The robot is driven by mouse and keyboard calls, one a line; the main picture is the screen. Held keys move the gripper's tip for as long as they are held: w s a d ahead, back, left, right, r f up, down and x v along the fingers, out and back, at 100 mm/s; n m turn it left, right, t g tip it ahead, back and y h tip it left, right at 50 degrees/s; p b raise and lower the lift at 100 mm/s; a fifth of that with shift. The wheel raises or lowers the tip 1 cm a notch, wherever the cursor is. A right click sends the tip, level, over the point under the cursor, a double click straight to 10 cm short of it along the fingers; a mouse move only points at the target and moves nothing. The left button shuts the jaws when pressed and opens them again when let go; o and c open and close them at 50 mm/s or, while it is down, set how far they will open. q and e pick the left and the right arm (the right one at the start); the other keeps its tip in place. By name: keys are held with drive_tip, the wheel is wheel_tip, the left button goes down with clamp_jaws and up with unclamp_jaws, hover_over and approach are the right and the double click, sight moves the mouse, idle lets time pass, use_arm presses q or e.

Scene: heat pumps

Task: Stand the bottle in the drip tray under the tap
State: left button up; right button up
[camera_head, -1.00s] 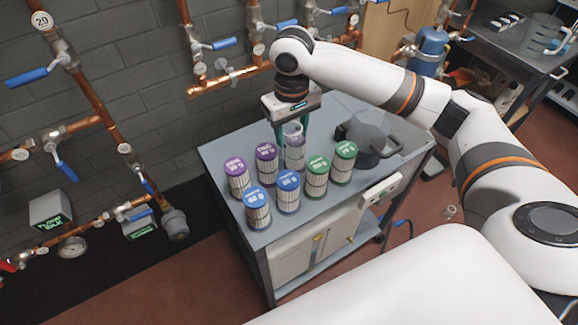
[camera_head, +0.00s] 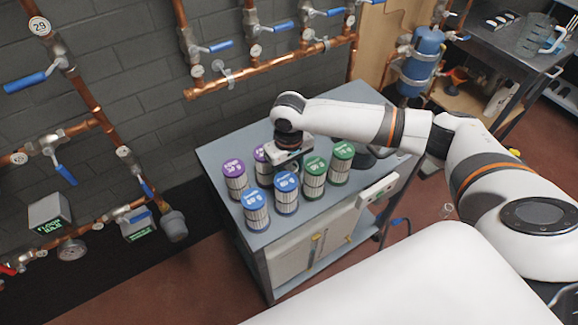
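My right arm reaches in from the right, and my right gripper (camera_head: 289,158) points down among the canisters on the grey cart (camera_head: 220,156). Its fingertips are hidden behind the canisters and the gripper body, so I cannot tell whether it is open or shut. A clear, bottle-like container stood under the gripper in the earlier view; the gripper and canisters hide it now. I cannot make out the tap or the drip tray for certain. My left gripper is not in view.
Blue-lidded canisters (camera_head: 286,193), green-lidded canisters (camera_head: 314,178) and a purple-lidded canister (camera_head: 235,180) crowd around the gripper. Copper pipes (camera_head: 275,72) with blue-handled valves run along the wall behind.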

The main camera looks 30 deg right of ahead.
drive_tip(key=o, duration=0.9)
drive_tip(key=shift+f, duration=0.1)
drive_tip(key=shift+o, duration=0.3)
